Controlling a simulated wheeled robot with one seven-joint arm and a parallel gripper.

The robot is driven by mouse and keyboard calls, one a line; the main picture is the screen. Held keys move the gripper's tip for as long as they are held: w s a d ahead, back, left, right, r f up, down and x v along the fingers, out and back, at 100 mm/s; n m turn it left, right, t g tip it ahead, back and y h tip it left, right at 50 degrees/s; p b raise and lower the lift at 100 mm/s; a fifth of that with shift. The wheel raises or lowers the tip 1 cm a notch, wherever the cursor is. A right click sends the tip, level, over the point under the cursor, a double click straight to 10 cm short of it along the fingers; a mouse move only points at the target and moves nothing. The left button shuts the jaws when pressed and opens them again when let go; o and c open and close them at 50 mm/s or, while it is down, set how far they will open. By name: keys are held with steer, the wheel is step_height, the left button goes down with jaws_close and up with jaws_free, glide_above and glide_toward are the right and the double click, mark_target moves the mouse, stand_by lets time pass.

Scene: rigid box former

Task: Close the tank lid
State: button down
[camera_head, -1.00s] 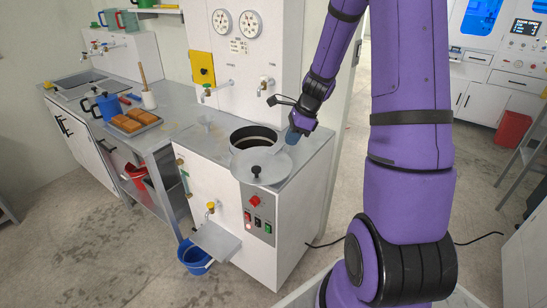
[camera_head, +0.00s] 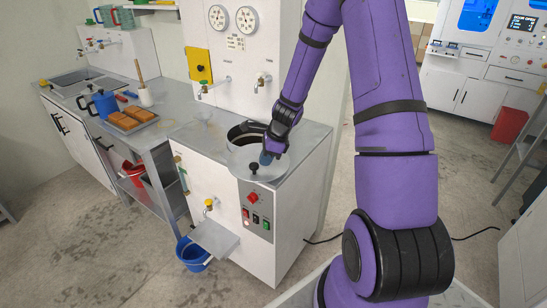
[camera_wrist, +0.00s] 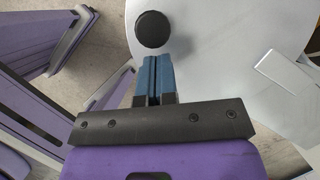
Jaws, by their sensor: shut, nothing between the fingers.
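The tank is a white cabinet (camera_head: 262,237) with a round dark opening (camera_head: 247,132) in its grey top. The lid (camera_head: 240,160) is a pale grey disc with a black knob (camera_head: 253,168); it lies in front of the opening, which still shows behind it. In the wrist view the lid (camera_wrist: 215,50) fills the upper right, and its knob (camera_wrist: 153,30) is just beyond my fingertips. My gripper (camera_head: 266,159) is shut and empty, low over the lid right behind the knob. Whether the fingertips touch the lid or knob I cannot tell.
Gauges (camera_head: 231,18) and taps stand on the white panel behind the tank. A blue bucket (camera_head: 192,254) is on the floor under the drain shelf. A side table with an orange-filled tray (camera_head: 132,118) is left. Open floor lies right.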

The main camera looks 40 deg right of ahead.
steer(key=shift+w+a, duration=0.15)
steer(key=shift+a, duration=0.05)
stand_by(0.3)
steer(key=shift+w+a+m, duration=0.35)
steer(key=shift+w+m, duration=0.05)
steer(key=shift+w, duration=0.05)
